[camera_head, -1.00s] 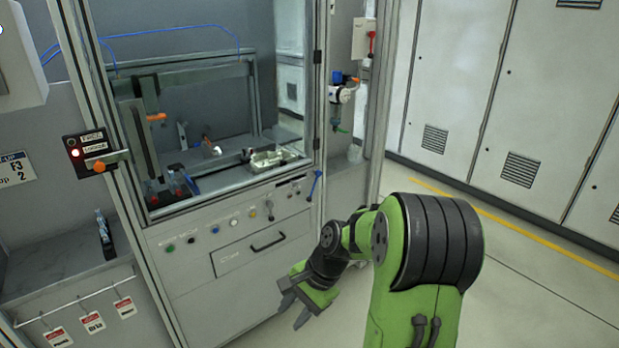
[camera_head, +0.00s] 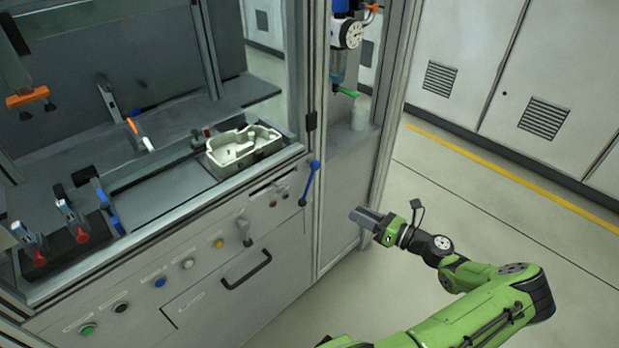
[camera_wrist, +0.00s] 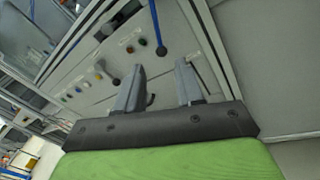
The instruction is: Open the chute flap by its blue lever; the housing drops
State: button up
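The blue lever (camera_head: 310,183) stands on the right of the machine's front panel, its ball end low and its arm slanting up. In the wrist view the blue lever (camera_wrist: 159,30) shows beyond the fingers, above the gap between them. My gripper (camera_head: 364,217) is to the right of the lever, apart from it. In the wrist view my gripper (camera_wrist: 160,80) has its two fingers spread with nothing between them. A pale cast housing (camera_head: 243,147) sits behind the front ledge, up and left of the lever. I cannot make out the chute flap.
The front panel (camera_head: 205,282) carries several coloured buttons, a grey lever (camera_head: 244,232) and a drawer handle (camera_head: 246,271). A cabinet post (camera_head: 318,120) rises behind the blue lever. The floor (camera_head: 480,200) to the right is clear.

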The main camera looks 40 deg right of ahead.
jog(key=b+x, duration=0.3)
jog(key=x, duration=1.2)
jog(key=shift+w+a+r+b, duration=0.15)
jog(key=shift+w+r+b, duration=0.05)
jog(key=shift+b, duration=0.1)
grip_shut()
dwell(0.5)
